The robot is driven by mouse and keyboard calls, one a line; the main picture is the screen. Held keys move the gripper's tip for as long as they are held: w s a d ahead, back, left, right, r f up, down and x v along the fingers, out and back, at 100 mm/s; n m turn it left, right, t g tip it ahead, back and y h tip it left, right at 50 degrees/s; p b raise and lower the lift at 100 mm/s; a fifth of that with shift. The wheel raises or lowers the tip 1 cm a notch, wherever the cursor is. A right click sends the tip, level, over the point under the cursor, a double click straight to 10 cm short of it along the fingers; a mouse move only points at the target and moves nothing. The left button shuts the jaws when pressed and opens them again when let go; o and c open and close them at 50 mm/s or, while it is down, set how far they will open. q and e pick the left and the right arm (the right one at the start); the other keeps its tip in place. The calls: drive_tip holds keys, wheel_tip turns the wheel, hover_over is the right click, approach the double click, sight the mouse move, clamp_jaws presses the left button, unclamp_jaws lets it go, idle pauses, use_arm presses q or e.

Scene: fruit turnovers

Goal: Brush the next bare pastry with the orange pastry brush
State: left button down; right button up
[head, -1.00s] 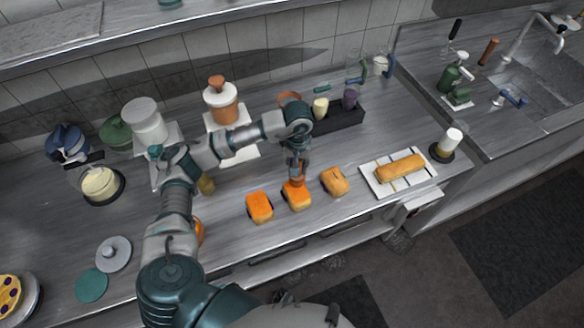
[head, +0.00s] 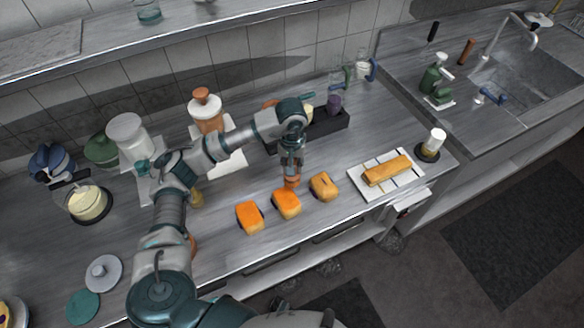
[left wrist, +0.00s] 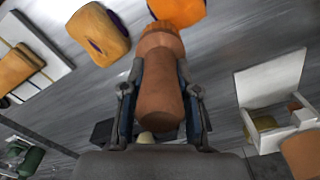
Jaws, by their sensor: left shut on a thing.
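My left gripper (head: 292,170) is shut on the orange pastry brush (head: 292,182), just behind the gap between the middle and right pastries. The brush also shows between the fingers in the left wrist view (left wrist: 158,95). The left pastry (head: 250,217) and middle pastry (head: 286,204) have bright orange tops. The right pastry (head: 323,187) is paler and tan, and looks bare; it shows in the left wrist view (left wrist: 96,35) with purple filling. Whether the brush tip touches anything is unclear. My right gripper is not in view.
A long pastry (head: 387,171) lies on a white board (head: 411,179) at the right, near a small jar (head: 432,146). A dark caddy (head: 328,125) and a brown-capped dispenser (head: 207,112) stand behind. The front counter edge is close to the pastries.

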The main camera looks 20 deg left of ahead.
use_arm(q)
drive_tip(key=shift+r+p, duration=0.55)
drive_tip(key=shift+r, duration=1.05)
